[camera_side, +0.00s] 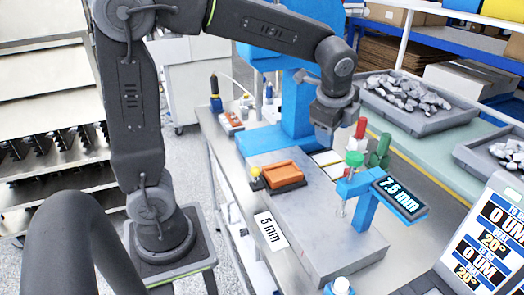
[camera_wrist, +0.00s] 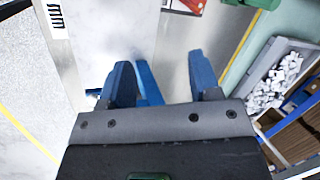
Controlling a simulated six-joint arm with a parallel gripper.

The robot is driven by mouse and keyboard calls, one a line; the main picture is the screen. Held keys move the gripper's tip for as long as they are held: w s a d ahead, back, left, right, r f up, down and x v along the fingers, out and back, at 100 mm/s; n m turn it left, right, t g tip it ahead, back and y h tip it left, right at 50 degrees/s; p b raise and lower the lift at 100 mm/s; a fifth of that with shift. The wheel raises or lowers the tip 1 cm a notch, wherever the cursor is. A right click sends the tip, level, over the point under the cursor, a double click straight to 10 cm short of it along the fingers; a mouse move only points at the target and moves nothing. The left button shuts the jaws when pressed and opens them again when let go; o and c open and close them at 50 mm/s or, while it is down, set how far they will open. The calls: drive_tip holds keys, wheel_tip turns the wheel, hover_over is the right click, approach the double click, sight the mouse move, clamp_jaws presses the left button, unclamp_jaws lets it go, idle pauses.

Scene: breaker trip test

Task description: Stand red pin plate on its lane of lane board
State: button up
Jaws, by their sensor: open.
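A small upright red piece (camera_side: 361,127), probably the red pin plate, shows just right of my gripper in the side view. A red piece also shows at the top edge of the wrist view (camera_wrist: 193,5), partly cut off. Upright green pieces (camera_side: 380,150) stand beside it. A pale flat piece (camera_side: 328,158) lies below my gripper; I cannot tell whether it is the lane board. My gripper (camera_side: 323,143) is above the bench, pointing down. In the wrist view its blue fingers (camera_wrist: 159,62) are apart, with nothing held between them.
A grey slab (camera_side: 320,225) carries an orange tray (camera_side: 284,174) and a yellow-topped knob (camera_side: 254,176). A blue stand with a 7.5 mm display (camera_side: 400,197) and a green knob (camera_side: 354,159) rises at its right. Grey bins of metal parts (camera_side: 418,113) stand at the right.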

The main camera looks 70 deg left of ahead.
drive_tip(key=s+d+n+t+h, duration=0.2)
drive_tip(key=s+n, duration=1.1)
drive_tip(key=s, duration=0.5)
drive_tip(key=shift+s+d+r+n, duration=0.15)
drive_tip(key=shift+s+d+n, duration=0.05)
drive_tip(key=shift+d+n, duration=0.1)
